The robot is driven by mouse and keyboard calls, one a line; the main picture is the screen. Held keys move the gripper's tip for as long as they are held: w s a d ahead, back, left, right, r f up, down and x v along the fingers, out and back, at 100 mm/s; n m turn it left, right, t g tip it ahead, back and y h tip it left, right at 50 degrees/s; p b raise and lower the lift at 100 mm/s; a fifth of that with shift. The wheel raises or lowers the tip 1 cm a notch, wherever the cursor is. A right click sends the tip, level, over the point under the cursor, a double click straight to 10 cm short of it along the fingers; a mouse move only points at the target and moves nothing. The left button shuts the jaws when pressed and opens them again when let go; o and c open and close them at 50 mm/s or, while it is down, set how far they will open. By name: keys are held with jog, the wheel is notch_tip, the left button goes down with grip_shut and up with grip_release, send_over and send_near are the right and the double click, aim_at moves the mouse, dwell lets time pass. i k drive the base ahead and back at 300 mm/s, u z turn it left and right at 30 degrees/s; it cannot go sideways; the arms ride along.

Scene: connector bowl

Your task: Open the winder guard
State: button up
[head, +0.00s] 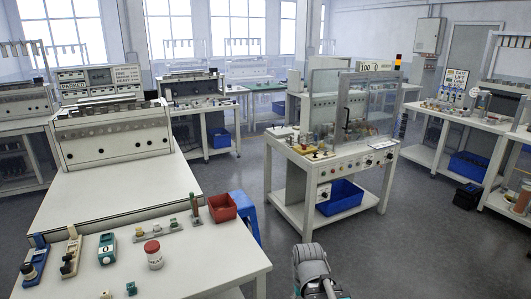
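The winder is most likely the white bench machine (330,165) right of centre in the head view. A clear guard panel (370,108) with a pale frame stands upright over its right part. A dark vertical handle (347,121) sits at the panel's left edge. Another clear panel stands behind and to the left. I cannot tell from here whether the guard is fully shut. Part of my grey arm shows at the bottom edge, in front of the machine and well short of the handle. My gripper's fingers are not visible.
A white workbench (215,255) with small parts and a red bin (222,207) fills the left foreground. A blue stool (244,212) stands beside it. A blue crate (340,196) sits on the machine's lower shelf. Grey floor lies open between them. More benches stand right.

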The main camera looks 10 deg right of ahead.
aim_at(341, 128)
jog(key=z, duration=0.75)
jog(key=i, duration=3.3)
jog(key=u, duration=0.1)
